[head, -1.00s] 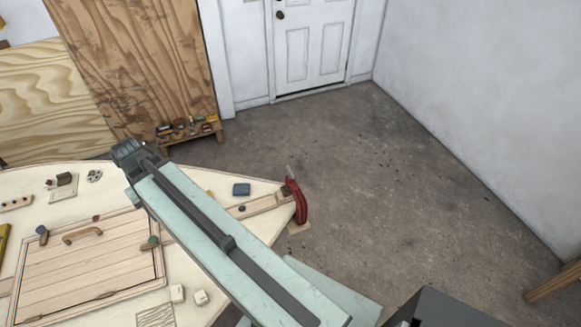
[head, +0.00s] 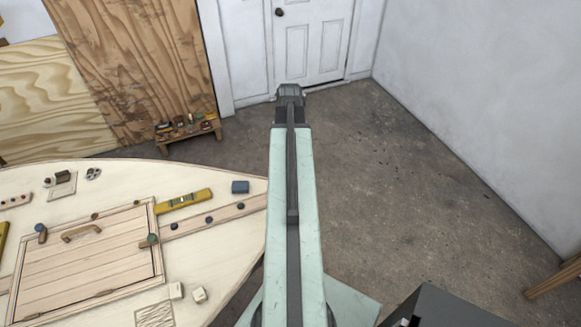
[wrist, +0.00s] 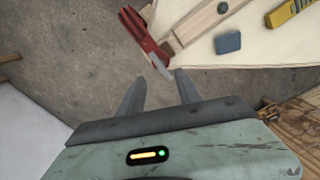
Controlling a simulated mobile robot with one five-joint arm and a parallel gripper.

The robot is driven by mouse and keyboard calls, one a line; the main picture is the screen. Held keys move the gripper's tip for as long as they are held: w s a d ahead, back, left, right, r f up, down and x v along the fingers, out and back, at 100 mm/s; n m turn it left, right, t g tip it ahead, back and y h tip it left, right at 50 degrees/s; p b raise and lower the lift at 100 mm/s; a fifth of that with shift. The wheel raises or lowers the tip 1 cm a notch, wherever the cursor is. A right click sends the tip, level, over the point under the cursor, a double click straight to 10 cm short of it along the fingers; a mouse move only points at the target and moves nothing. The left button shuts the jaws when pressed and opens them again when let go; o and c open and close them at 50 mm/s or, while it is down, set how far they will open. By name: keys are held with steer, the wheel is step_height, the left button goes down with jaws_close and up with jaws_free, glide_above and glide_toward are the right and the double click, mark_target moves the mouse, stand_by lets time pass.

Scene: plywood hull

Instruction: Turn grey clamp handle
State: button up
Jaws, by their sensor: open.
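The red clamp (wrist: 136,32) sits at the pointed tip of the pale plywood hull in the wrist view. Its short grey handle (wrist: 160,66) points toward my gripper. My gripper (wrist: 160,76) is open and empty, with the handle's end in line with the gap between its fingertips. I cannot tell how far apart they are in depth. In the head view my arm covers the clamp, and my gripper (head: 290,92) is at the arm's far end.
The plywood hull (head: 110,185) carries a blue block (head: 240,187), a yellow level (head: 183,201) and a hatch with a wooden handle (head: 82,233). A low bench (head: 188,131) with small items stands behind.

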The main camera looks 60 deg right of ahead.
step_height(320, 180, down, 7)
steer(key=b, duration=0.6)
steer(key=shift+r, duration=0.2)
